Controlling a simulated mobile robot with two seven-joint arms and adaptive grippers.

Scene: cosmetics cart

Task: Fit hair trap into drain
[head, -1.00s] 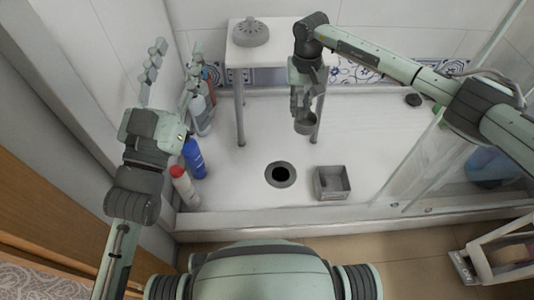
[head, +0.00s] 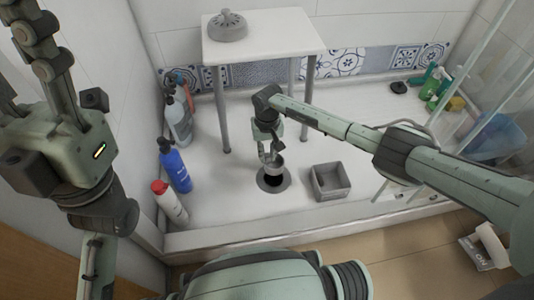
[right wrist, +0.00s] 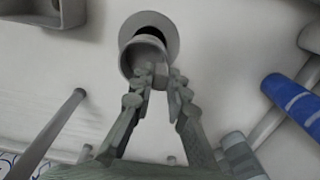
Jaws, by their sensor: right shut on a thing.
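The drain (head: 273,181) is a round dark hole with a grey ring in the white shower floor. My right gripper (head: 268,157) is shut on the hair trap (head: 274,169), a small grey cup, and holds it over the back part of the drain. In the right wrist view, the hair trap (right wrist: 142,57) sits at the tips of my right gripper (right wrist: 160,78) and overlaps the drain ring (right wrist: 168,30), hiding part of the dark opening. I cannot tell whether the cup touches the drain. My left gripper (head: 40,35) is raised at the left, with its fingertips cut off by the frame edge.
A square grey box (head: 330,181) stands just right of the drain. A white stool (head: 260,38) with a grey shower-head-like piece (head: 228,25) stands behind. A blue bottle (head: 174,165) and a red-capped bottle (head: 168,203) stand at the left. A glass panel is at the right.

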